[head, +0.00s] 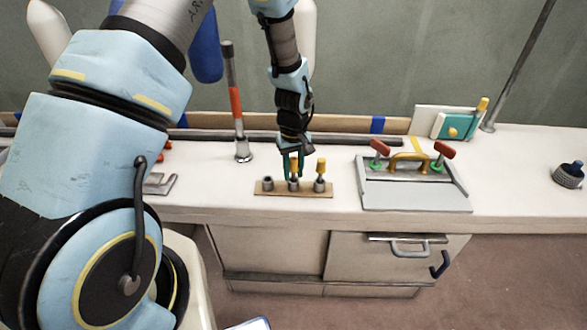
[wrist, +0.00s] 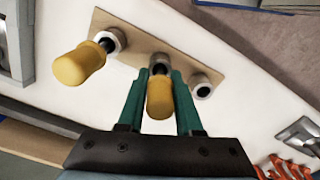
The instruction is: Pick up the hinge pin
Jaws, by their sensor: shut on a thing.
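A hinge pin with a yellow handle (head: 294,164) and dark shaft stands at the middle socket of a small tan plate (head: 257,188) on the counter. My gripper (head: 294,174), with green fingers, reaches down from above and is shut on this pin. In the wrist view the yellow handle (wrist: 160,99) lies between the green fingers, and its dark shaft points at the middle socket. How deep the shaft sits is hard to tell. A second yellow-handled pin (head: 321,166) stands in the right socket, apart from my gripper; it also shows in the wrist view (wrist: 81,65).
The plate's left socket (head: 267,183) is empty. Close by are an upright red-banded rod (head: 236,105) to the left and a grey hatch panel (head: 415,196) with red-knobbed latches to the right. A dark knurled knob (head: 568,175) sits far right. Counter between hatch and knob is clear.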

